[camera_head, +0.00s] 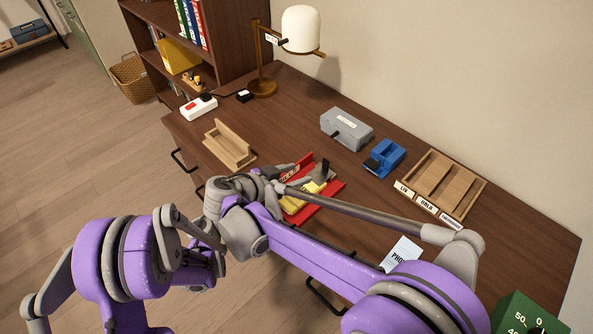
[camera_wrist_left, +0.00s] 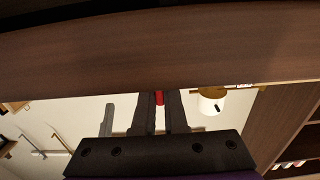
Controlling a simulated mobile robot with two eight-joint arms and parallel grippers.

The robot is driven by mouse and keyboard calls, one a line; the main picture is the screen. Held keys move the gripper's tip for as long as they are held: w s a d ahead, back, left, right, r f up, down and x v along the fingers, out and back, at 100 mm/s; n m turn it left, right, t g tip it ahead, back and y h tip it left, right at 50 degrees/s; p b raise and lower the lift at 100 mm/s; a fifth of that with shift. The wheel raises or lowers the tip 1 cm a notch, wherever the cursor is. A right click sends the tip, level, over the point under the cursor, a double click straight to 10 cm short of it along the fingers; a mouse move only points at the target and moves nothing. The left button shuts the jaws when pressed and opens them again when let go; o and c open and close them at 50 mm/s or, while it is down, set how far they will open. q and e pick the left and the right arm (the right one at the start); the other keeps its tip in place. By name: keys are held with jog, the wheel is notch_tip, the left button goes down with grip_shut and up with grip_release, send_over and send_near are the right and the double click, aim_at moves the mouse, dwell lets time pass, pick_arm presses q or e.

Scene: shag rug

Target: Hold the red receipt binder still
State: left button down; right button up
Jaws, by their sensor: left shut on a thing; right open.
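The red receipt binder (camera_head: 335,188) lies on the desk, partly covered by my arms. Yellow paper (camera_head: 301,203) and a grey, black-tipped part (camera_head: 318,173) show on it. In the left wrist view my left gripper (camera_wrist_left: 159,98) is shut on a narrow red piece, which matches the binder; only a sliver shows between the fingers. In the head view the left gripper's fingertips are hidden. My right gripper (camera_head: 278,187) is open over the binder's left side; its fingers are hard to make out.
On the desk (camera_head: 300,90) are a wooden holder (camera_head: 229,147), grey box (camera_head: 346,128), blue device (camera_head: 385,158), labelled wooden tray (camera_head: 464,212), lamp (camera_head: 263,87) and white block with red button (camera_head: 199,107). A paper (camera_head: 401,253) lies near the front edge.

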pick_arm(q)
jog(key=c, duration=0.9)
grip_release()
